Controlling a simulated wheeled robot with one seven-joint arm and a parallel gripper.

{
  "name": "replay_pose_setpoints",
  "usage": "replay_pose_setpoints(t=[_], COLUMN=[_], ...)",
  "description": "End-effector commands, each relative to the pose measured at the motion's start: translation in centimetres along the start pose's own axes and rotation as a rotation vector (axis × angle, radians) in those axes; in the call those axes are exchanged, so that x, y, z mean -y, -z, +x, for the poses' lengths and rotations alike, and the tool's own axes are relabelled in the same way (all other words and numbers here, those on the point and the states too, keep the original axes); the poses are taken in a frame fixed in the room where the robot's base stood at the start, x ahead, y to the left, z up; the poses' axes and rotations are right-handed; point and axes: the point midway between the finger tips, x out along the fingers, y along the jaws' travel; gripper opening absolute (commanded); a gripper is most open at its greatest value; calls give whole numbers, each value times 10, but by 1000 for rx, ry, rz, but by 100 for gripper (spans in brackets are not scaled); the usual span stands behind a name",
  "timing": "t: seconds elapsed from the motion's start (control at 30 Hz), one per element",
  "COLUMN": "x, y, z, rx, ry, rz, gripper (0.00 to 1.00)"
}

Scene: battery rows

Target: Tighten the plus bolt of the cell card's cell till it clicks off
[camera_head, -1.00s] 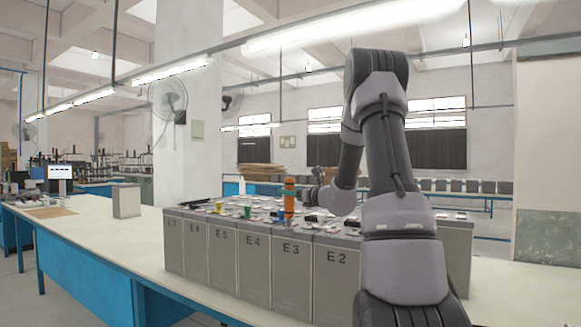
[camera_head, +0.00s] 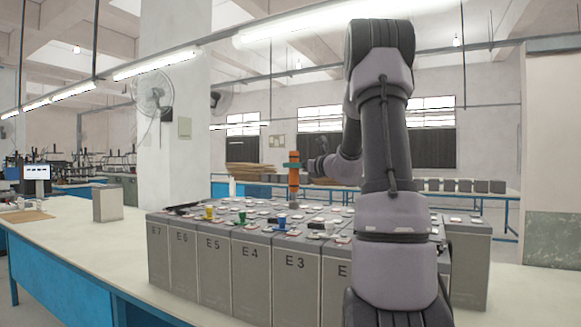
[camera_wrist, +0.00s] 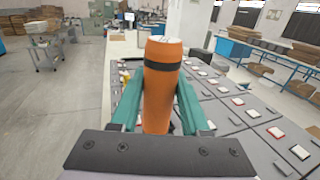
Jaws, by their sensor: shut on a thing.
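My gripper (camera_head: 293,165) is shut on an orange driver-like tool (camera_head: 294,181), which it holds upright above the cell tops. In the wrist view the teal fingers of my gripper (camera_wrist: 160,105) press on both sides of the orange handle (camera_wrist: 163,65), which has a black band. Grey battery cells (camera_head: 249,272) stand in rows on the bench, with front labels such as E7, E6, E5, E4 and E3. Their tops carry small pale and red-edged terminal parts. I cannot make out a cell card or tell which bolt is the plus bolt. The tool's lower tip looks clear of the cells.
Yellow (camera_head: 209,213), green (camera_head: 242,216) and blue (camera_head: 282,221) cup-like pieces stand on the cells. A white bottle (camera_head: 232,187) is behind them. A grey box (camera_head: 107,204) and a monitor (camera_head: 36,177) stand at the left. The bench (camera_head: 120,240) is bare between box and cells.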

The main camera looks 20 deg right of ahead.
Motion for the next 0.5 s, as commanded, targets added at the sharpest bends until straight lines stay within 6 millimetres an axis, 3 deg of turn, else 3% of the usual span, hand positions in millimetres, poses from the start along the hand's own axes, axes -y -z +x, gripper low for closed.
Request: replay_pose_setpoints(t=[0.33,0.5], x=[0,0], y=[-1,8], z=[-2,-2], rx=[-2,-3], ry=[3,4], rz=[-2,-1], gripper=[0,0])
